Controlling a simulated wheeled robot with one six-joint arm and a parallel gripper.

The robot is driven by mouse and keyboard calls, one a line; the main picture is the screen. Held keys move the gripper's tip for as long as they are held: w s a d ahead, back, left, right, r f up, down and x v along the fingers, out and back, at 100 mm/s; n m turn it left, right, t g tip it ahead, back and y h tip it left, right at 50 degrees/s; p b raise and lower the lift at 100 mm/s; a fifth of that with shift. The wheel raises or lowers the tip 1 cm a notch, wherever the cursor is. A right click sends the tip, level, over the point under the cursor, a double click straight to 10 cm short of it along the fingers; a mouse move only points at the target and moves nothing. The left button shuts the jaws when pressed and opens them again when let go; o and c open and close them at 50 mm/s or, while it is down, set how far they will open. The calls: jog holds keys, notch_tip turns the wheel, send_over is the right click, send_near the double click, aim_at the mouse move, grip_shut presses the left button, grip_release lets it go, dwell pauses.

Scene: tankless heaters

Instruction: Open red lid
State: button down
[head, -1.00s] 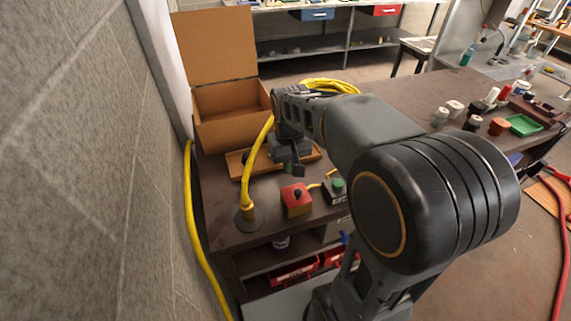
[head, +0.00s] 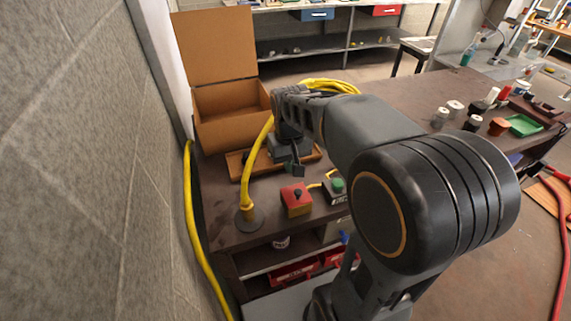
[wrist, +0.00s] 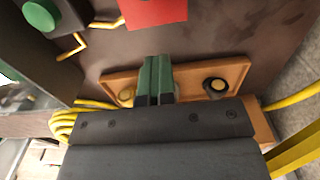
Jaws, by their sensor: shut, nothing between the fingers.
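A small box with a red lid (head: 296,191) and a black knob stands on the dark workbench, and the lid looks shut. Its red surface (wrist: 152,12) is cut off at the top edge of the wrist view. My gripper (head: 297,169) points down just behind the red box, apart from it. In the wrist view its greenish fingers (wrist: 153,78) are pressed together with nothing between them, in front of the shallow wooden tray (wrist: 185,77).
A device with a green button (head: 338,185) sits right of the red box. A yellow cable (head: 250,165) rises on the left. An open cardboard-coloured box (head: 230,135) stands behind, near the wall. Bottles and a green tray (head: 523,125) are far right.

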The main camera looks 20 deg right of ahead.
jog(key=c, duration=1)
grip_release()
jog(key=shift+r, duration=0.1)
notch_tip(320, 180, up, 14)
jog(key=shift+f+p, duration=0.15)
jog(key=shift+p, duration=0.2)
